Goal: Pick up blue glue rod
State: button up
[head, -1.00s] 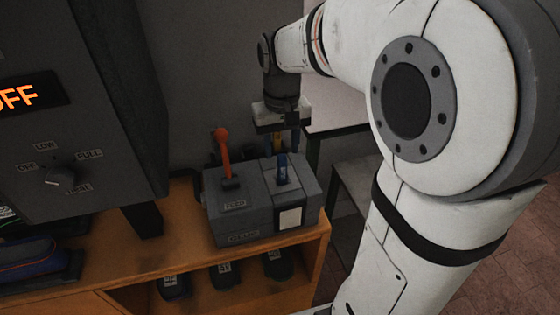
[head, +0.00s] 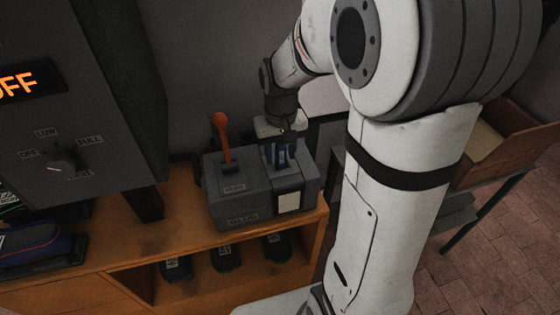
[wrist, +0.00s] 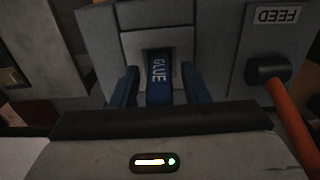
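The blue glue rod (head: 281,159), marked GLUE in the wrist view (wrist: 158,78), stands upright in a recess in the top of the grey feed box (head: 240,205). My gripper (head: 280,154) points down over the box with its fingers around the rod. In the wrist view my gripper (wrist: 159,70) has one dark blue finger on each side of the rod. A gap shows between the rod and each finger, so it is open. The rod's lower end is hidden in the box.
An orange lever (head: 222,138) rises from the box just left of my gripper. A dark machine (head: 110,110) with an OFF display and a dial stands at left. The box sits on a wooden bench (head: 185,235) with black items on the shelf below. A wooden crate (head: 500,150) is at right.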

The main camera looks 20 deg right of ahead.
grip_shut()
jog(key=shift+r, duration=0.1)
notch_tip(320, 180, up, 11)
jog(key=shift+f, duration=0.1)
dwell(0.6)
